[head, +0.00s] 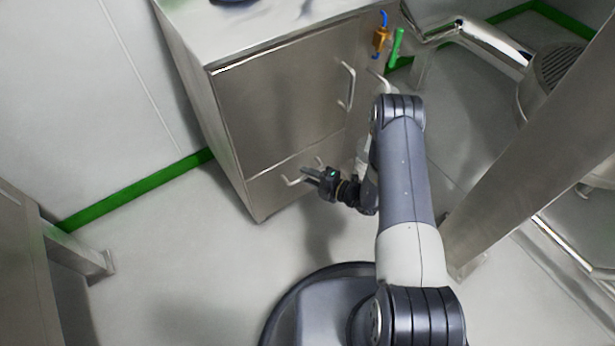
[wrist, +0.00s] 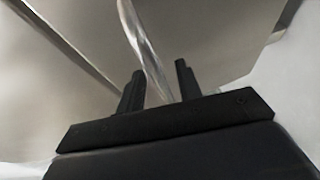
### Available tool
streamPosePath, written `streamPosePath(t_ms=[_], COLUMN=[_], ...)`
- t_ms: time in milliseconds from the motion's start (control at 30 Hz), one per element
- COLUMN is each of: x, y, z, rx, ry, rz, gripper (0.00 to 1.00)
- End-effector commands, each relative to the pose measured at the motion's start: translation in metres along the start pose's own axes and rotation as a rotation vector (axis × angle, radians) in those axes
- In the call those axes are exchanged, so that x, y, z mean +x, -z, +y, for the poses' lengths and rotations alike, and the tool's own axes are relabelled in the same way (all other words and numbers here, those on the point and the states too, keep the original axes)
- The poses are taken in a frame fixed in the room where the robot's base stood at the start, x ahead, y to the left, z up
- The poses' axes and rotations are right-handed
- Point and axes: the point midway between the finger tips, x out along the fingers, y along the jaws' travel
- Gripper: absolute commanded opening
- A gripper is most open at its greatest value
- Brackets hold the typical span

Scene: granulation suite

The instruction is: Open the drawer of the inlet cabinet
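The inlet cabinet (head: 225,130) is a brushed steel box at the upper middle of the head view. Its drawer (head: 264,195) is the low front panel under the door seam and looks flush with the front. The drawer's bar handle (head: 290,182) is partly hidden by my gripper (head: 310,174), which is at the handle. In the wrist view the two black fingers of my gripper (wrist: 160,88) stand apart. The shiny handle bar (wrist: 143,45) runs down into the gap between them. Clear space shows beside the bar, and I cannot tell whether either finger touches it.
The cabinet door (head: 285,95) above the drawer has an upright handle (head: 347,85). Blue, orange and green fittings (head: 381,40) are at the cabinet's right corner. Steel pipework (head: 490,45) and a slanted steel post (head: 530,135) are at right. The floor (head: 180,260) left of my base is clear.

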Motion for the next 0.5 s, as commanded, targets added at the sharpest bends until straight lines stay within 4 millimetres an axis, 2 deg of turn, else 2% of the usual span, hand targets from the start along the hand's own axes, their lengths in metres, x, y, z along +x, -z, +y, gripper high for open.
streamPosePath(t_ms=[100,367,500], x=[0.0069,0.0080,0.0079], y=[0.0007,0.0002,0.0002], z=[-0.0001,0.0005,0.0004], rx=[-0.001,0.000,-0.001], ry=[0.000,0.000,0.000], rz=[0.002,0.000,0.000], gripper=[0.34,0.34,0.24])
